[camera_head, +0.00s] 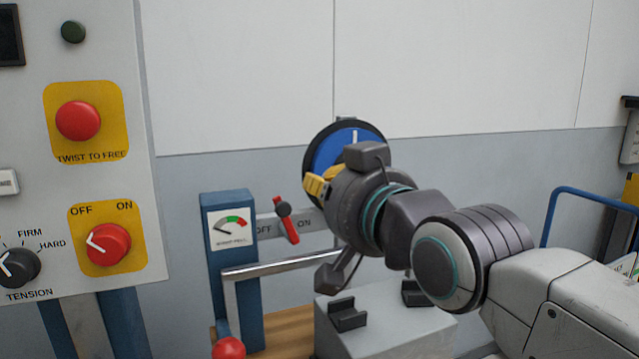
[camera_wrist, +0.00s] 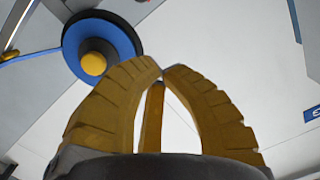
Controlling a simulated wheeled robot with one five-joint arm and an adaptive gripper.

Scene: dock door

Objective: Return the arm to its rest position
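My arm reaches in from the right side of the head view. My gripper (camera_head: 315,185) has yellow fingers, seen in front of the lower left part of a blue disc with a black rim (camera_head: 330,150). In the wrist view, the fingertips of my gripper (camera_wrist: 163,68) come together, with nothing visible held between them. My wrist hides the right part of the disc in the head view.
A panel (camera_head: 75,180) at left carries a red button (camera_head: 78,121), a red OFF/ON knob (camera_head: 108,244) and a black tension knob (camera_head: 18,268). A blue gauge post (camera_head: 232,275), a red lever (camera_head: 287,222) and a grey block (camera_head: 390,335) stand below. A blue rail (camera_head: 549,220) is at right.

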